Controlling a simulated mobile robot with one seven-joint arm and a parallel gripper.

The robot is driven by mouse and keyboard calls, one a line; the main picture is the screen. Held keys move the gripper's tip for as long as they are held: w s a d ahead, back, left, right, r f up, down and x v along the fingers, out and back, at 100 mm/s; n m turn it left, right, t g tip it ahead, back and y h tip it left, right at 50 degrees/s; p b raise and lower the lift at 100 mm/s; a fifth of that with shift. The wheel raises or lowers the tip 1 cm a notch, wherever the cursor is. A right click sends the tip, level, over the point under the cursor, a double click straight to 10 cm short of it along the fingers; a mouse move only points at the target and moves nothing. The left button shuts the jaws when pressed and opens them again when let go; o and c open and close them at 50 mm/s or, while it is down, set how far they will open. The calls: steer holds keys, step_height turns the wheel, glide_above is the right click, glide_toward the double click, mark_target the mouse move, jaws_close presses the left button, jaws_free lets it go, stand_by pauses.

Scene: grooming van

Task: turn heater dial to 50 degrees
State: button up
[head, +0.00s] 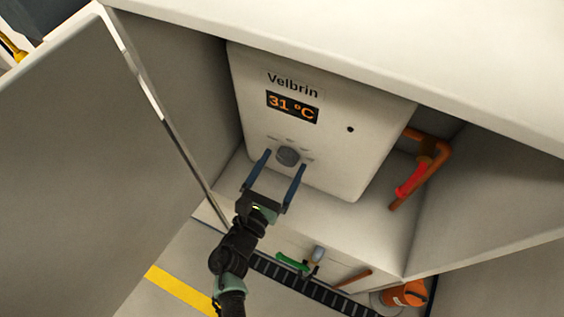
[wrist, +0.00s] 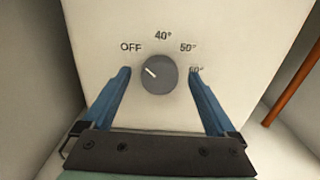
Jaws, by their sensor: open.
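The heater (head: 325,125) is a white box marked Velbrin inside an open cabinet. Its display (head: 292,107) reads 31 °C. The round grey dial (head: 288,156) sits low on its front. In the wrist view the dial (wrist: 159,74) has a white pointer line aimed up and left, toward the OFF mark (wrist: 131,47). The 40° mark (wrist: 163,35) is above it, the 50° mark (wrist: 188,48) up and right, and the 60° mark (wrist: 196,70) is partly hidden by my right finger. My gripper (head: 280,161) is open, its blue fingers on either side of the dial, not closed on it.
The open cabinet door (head: 85,150) stands at the left. A copper pipe with a red handle (head: 410,180) is right of the heater. Below are a green handle (head: 292,261) and a dark grate (head: 300,285). The cabinet top overhangs the heater.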

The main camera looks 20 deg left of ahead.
steer(key=shift+w, duration=0.3)
steer(key=c, duration=1.4)
steer(key=shift+o, duration=0.2)
